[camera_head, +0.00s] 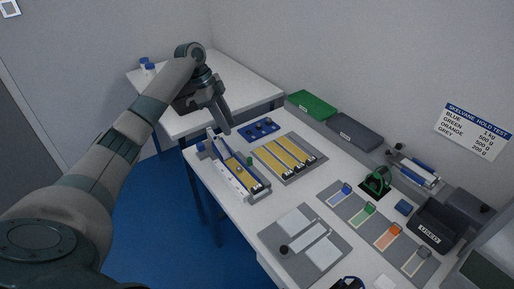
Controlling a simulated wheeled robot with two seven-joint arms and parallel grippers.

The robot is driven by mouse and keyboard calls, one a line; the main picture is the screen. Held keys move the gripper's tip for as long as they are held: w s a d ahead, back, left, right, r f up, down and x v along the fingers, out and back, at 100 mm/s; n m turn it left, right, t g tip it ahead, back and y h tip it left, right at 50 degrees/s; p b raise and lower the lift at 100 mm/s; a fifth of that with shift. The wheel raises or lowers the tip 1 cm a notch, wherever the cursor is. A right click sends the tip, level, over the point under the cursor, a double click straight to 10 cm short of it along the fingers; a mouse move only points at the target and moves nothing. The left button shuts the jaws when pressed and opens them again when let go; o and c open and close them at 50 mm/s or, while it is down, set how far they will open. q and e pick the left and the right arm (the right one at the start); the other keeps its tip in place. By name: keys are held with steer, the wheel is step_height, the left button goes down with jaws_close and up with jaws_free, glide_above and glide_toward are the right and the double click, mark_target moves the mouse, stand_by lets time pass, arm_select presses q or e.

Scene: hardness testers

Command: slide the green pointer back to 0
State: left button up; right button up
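A long tester (240,178) with a blue-edged yellow track and a white scale lies near the back left of the white table. A small green piece (249,161), which looks like the green pointer, sits at its far side edge. The scale marks are too small to read. My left gripper (226,128) hangs above and behind the tester, fingers pointing down, apart from the green piece. Its fingers look close together and nothing shows between them; their gap is unclear. My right gripper is not seen.
A grey tray (322,158) with yellow strips stands right of the tester, and a blue holed block (259,130) behind it. Coloured cards and a green frame (376,181) stand further right.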

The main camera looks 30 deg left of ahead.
arm_select(q)
steer(key=r, duration=0.1)
steer(key=p, duration=0.5)
glide_toward(249, 159)
steer(key=x, duration=0.7)
steer(key=shift+w, duration=0.1)
steer(key=shift+w+d+f, duration=0.1)
steer(key=shift+d+f, duration=0.1)
steer(key=shift+f, duration=0.45)
jaws_close()
